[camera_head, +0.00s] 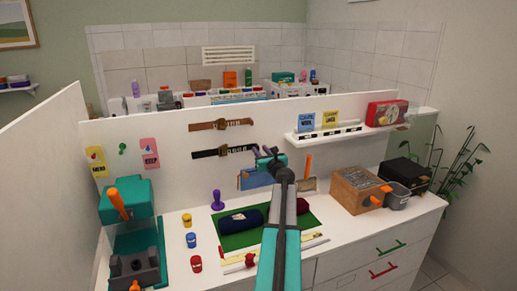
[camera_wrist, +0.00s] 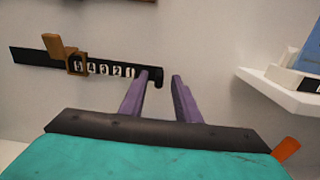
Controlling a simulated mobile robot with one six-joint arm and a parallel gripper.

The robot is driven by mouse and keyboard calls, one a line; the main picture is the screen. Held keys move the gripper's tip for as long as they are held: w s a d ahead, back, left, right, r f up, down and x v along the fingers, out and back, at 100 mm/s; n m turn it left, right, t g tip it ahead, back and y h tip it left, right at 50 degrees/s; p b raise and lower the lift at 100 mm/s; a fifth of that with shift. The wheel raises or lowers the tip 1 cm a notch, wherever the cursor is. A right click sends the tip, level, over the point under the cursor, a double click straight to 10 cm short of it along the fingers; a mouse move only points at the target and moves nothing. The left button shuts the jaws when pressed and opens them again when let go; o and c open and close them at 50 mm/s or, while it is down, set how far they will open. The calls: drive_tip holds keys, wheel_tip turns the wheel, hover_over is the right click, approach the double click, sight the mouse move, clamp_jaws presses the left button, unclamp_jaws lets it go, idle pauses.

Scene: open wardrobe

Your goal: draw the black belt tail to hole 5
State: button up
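The black belt (camera_head: 224,151) is mounted level on the white back panel, below a brown belt (camera_head: 222,124). In the wrist view the black belt (camera_wrist: 32,58) runs through a brown buckle (camera_wrist: 75,62). Right of the buckle, its tail carries white numbers that seem to run from 5 beside the buckle to 1 near the tail end (camera_wrist: 156,74). My gripper (camera_wrist: 160,78) has two purple fingers spread apart, with the dark tail end seen between their tips. I cannot tell how far it lies beyond them. In the head view my gripper (camera_head: 268,158) is right of the belt.
A white shelf (camera_wrist: 275,88) juts out to the right of my gripper; it also shows in the head view (camera_head: 340,134). Below are a green mat (camera_head: 235,241), a wooden box (camera_head: 355,190) and a teal press (camera_head: 128,200). The panel around the belt is mostly clear.

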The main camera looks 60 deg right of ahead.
drive_tip(key=shift+x, duration=1.2)
clamp_jaws()
